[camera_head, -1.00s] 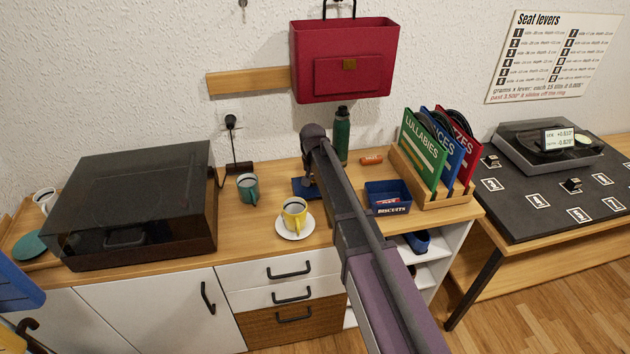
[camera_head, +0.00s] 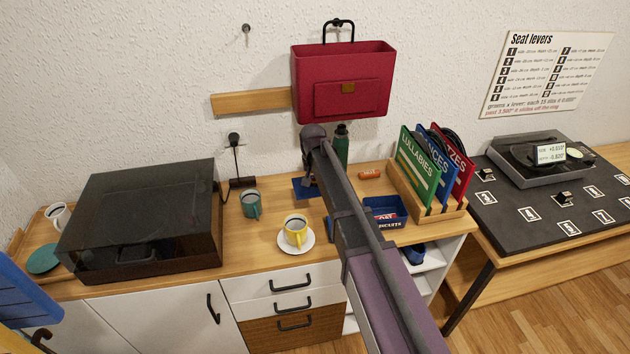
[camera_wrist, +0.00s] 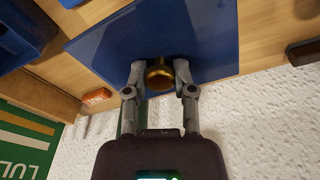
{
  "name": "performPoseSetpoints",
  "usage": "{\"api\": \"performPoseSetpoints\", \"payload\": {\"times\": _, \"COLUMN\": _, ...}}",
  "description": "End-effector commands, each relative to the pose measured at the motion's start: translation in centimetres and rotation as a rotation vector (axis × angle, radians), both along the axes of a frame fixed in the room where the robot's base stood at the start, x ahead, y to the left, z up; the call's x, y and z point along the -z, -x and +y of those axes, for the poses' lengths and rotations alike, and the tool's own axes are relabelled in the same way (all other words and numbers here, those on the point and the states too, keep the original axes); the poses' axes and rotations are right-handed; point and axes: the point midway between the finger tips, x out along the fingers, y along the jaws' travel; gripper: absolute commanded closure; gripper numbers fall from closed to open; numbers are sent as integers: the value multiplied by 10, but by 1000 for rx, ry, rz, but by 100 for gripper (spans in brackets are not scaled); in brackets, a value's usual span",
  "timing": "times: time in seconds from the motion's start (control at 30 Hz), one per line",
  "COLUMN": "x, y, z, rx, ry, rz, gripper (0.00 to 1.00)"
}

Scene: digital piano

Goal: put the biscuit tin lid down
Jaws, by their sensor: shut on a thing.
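The biscuit tin lid is a flat blue square plate (camera_head: 299,191) with a round brass knob (camera_wrist: 160,76). My gripper (camera_wrist: 158,70) is shut on the knob, one finger on each side. In the wrist view the lid (camera_wrist: 212,42) spreads beyond the fingers over the wooden counter. In the head view my gripper (camera_head: 309,178) and arm cover part of the lid. I cannot tell whether its underside touches the counter. The open blue biscuit tin (camera_head: 393,220) stands to the right, partly behind my arm, with something red and white inside.
A teal mug (camera_head: 251,206) and a yellow cup (camera_head: 295,230) on a saucer stand left of and nearer than the lid. A green bottle (camera_head: 342,150) is close behind right. An orange object (camera_head: 370,174) and a record rack (camera_head: 445,208) lie farther right.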

Motion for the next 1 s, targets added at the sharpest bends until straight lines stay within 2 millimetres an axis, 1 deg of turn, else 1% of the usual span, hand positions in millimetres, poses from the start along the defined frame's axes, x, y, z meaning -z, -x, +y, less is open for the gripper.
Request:
{"api": "performPoseSetpoints", "payload": {"times": 0.67, "x": -2, "y": 0, "z": 0, "rx": 0, "ry": 0, "rz": 0, "gripper": 100}}
{"api": "performPoseSetpoints", "payload": {"times": 0.87, "x": -14, "y": 0, "z": 0, "rx": 0, "ry": 0, "rz": 0, "gripper": 100}}
{"api": "performPoseSetpoints", "payload": {"times": 1.0, "x": -30, "y": 0, "z": 0, "rx": 0, "ry": 0, "rz": 0, "gripper": 100}}
